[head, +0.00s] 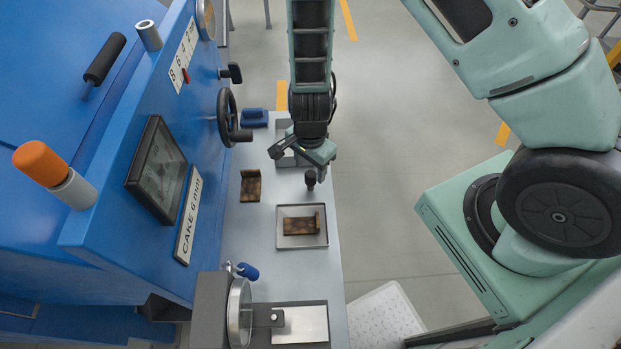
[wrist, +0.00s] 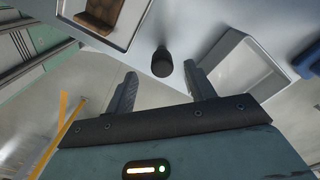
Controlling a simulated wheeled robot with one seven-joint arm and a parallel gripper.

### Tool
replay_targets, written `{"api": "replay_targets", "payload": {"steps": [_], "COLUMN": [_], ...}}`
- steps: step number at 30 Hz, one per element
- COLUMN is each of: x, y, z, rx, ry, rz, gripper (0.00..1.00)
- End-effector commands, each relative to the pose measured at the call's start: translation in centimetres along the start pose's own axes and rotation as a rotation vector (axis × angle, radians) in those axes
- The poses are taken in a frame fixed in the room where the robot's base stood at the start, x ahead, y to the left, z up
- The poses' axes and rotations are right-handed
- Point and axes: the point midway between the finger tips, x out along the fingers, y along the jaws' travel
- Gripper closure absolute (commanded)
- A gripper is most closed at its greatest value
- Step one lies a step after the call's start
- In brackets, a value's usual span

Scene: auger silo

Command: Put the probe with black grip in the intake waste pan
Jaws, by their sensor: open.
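The probe with black grip (head: 310,179) stands on the steel bench, showing as a short dark upright piece. In the wrist view its round black grip (wrist: 162,62) lies just beyond the gap between my fingertips. My gripper (wrist: 160,76) is open and empty, apart from the probe; in the head view my gripper (head: 302,154) is just behind it. A shallow tray (head: 281,241) in front of the probe holds a brown piece. A second pale tray (head: 283,160) is partly hidden behind my gripper. I cannot tell which is the intake waste pan.
A brown angled piece (head: 250,187) stands on the bench (head: 262,262) left of the probe. A blue object (head: 254,118) lies at the far end. The blue machine with its handwheel (head: 227,117) borders the left side. A round-dialed device (head: 240,312) stands at the near end.

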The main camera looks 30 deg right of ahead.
Motion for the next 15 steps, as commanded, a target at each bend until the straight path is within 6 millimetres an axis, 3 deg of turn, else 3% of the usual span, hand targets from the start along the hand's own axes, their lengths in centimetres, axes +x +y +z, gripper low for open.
{"api": "replay_targets", "payload": {"steps": [15], "x": [4.2], "y": [-0.1], "z": [-0.4], "rx": [0.002], "ry": [0.000], "rz": [0.002], "gripper": [0.46]}}
